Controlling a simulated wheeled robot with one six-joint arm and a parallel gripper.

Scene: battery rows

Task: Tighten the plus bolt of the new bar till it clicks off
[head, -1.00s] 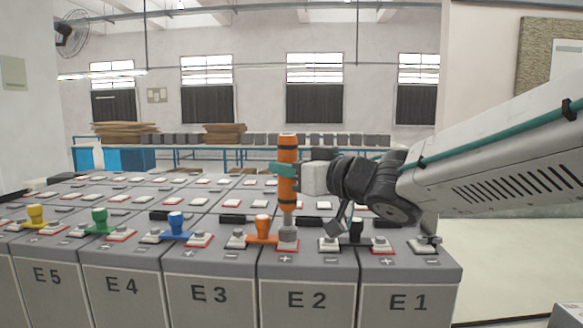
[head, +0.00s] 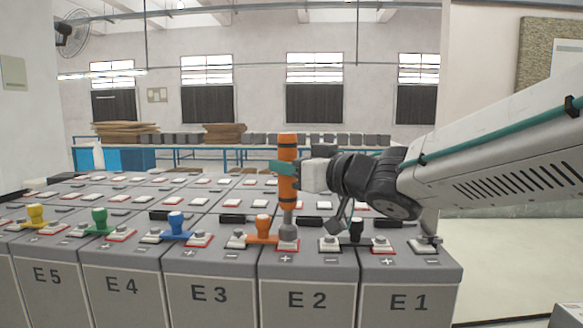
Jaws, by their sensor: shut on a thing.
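An orange driver tool (head: 287,180) with black bands stands upright, and its grey socket end (head: 288,231) is down on the red-edged plus terminal (head: 288,246) of battery E2. My gripper (head: 286,168) is shut around the tool's upper part, with a teal finger showing across it. The orange bar (head: 262,239) with an upright knob runs from E3's minus terminal (head: 237,241) to E2's plus terminal. The bolt under the socket is hidden. A black bar (head: 356,237) links E2's minus terminal (head: 330,244) to E1's plus terminal (head: 382,245).
Blue (head: 176,231), green (head: 99,225) and yellow (head: 36,218) bars stand on terminals to the left. More battery rows with white-topped terminals lie behind. My arm reaches in from the right over E1.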

